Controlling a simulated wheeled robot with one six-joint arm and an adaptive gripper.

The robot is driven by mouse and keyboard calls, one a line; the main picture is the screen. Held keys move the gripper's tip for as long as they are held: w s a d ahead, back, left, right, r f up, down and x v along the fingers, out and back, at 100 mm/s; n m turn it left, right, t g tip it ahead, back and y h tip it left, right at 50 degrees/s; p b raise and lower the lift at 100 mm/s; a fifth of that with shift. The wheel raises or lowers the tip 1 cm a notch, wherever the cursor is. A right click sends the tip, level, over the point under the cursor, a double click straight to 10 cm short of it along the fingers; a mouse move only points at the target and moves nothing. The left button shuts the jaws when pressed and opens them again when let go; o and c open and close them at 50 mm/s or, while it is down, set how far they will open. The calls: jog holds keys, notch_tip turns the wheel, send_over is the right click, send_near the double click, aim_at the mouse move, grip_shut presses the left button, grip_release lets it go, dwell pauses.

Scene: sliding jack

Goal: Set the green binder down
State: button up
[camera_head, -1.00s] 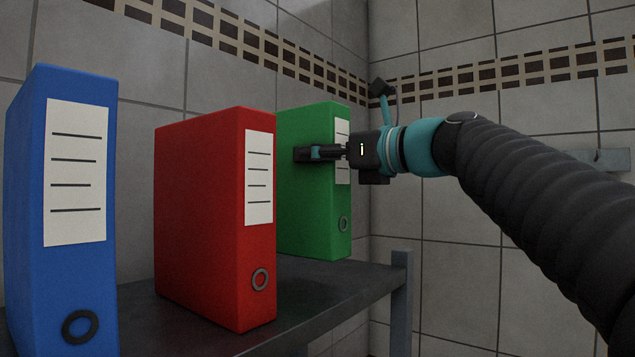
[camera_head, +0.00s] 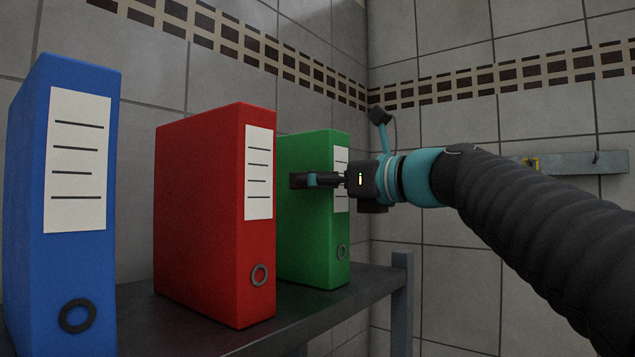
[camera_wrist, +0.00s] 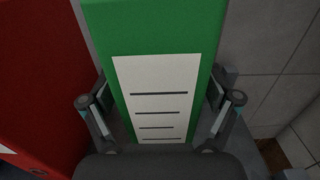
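The green binder (camera_head: 312,235) stands upright over the right end of the dark shelf (camera_head: 350,300), right of the red binder. Its bottom edge is at or very near the shelf top; I cannot tell whether it touches. My gripper (camera_head: 325,180) comes from the right and is shut on the green binder, with a finger pad against its left face. In the wrist view my gripper (camera_wrist: 160,105) has a finger on each side of the green binder (camera_wrist: 150,25), around its white label. The far finger is hidden in the head view.
The red binder (camera_head: 205,220) stands close on the left, with a narrow gap. The blue binder (camera_head: 60,250) stands at the far left. A shelf post (camera_head: 402,300) rises at the right end. Tiled walls are behind. A metal rail (camera_head: 580,162) is on the right wall.

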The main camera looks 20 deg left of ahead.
jog(key=shift+d+r, duration=0.1)
jog(key=v, duration=1.2)
jog(key=shift+b, duration=0.4)
jog(key=s+d+f+n+h, duration=0.2)
jog(key=d+f+n+h, duration=0.15)
jog(key=f, duration=0.85)
jog(key=s+d+f+n+h, duration=0.25)
jog(key=f+n+h, duration=0.25)
jog(key=f, duration=0.6)
jog(key=s+d+f+n+h, duration=0.2)
jog(key=s+d+f+n, duration=0.2)
jog(key=f, duration=0.4)
jog(key=s+d+f+n+g+h, duration=0.1)
jog(key=s+d+f+n+h, duration=0.2)
jog(key=f, duration=0.6)
jog(key=s+d+f+n+h, duration=0.3)
jog(key=s+d+f+n, duration=0.2)
jog(key=d+f+n, duration=0.2)
jog(key=shift+s+f, duration=0.25)
jog(key=shift+f, duration=0.65)
